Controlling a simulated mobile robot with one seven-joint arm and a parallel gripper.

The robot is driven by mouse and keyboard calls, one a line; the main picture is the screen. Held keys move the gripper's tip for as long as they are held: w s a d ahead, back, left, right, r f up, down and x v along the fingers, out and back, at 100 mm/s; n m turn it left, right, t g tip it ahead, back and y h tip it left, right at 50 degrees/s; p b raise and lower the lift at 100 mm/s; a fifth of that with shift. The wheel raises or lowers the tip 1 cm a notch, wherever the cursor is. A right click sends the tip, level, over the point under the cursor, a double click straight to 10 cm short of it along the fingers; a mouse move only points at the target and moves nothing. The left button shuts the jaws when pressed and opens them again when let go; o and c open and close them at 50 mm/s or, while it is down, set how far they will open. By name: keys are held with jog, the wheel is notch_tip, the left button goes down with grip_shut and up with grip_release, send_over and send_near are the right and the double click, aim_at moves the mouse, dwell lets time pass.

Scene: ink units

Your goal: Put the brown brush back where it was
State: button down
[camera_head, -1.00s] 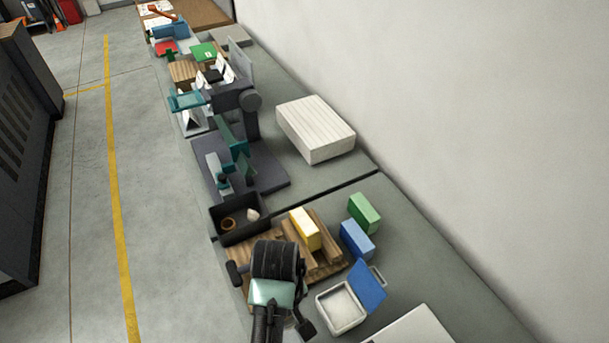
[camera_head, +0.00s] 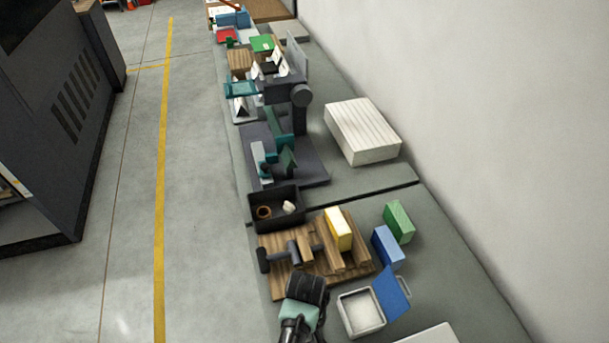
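My gripper (camera_head: 305,290) is at the bottom of the view, dark with a pale teal patch, just in front of the near edge of a wooden board (camera_head: 275,287). Its fingers do not show clearly, and I cannot tell whether it holds anything. On the board's left part lie several small items: a dark roller-like piece (camera_head: 263,260), a grey cylinder (camera_head: 295,253) and a brownish block-like piece (camera_head: 305,246). I cannot tell which of these, if any, is the brown brush.
A black bin (camera_head: 276,226) behind the board holds a brown ring-shaped item and a pale lump. Yellow (camera_head: 339,229), blue (camera_head: 388,247) and green (camera_head: 399,222) blocks stand to the right. An open white box (camera_head: 362,313) with blue lid is right of my gripper.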

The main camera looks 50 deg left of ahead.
jog(key=shift+f, duration=0.2)
jog(key=c, duration=0.6)
grip_release()
jog(key=shift+r, duration=0.1)
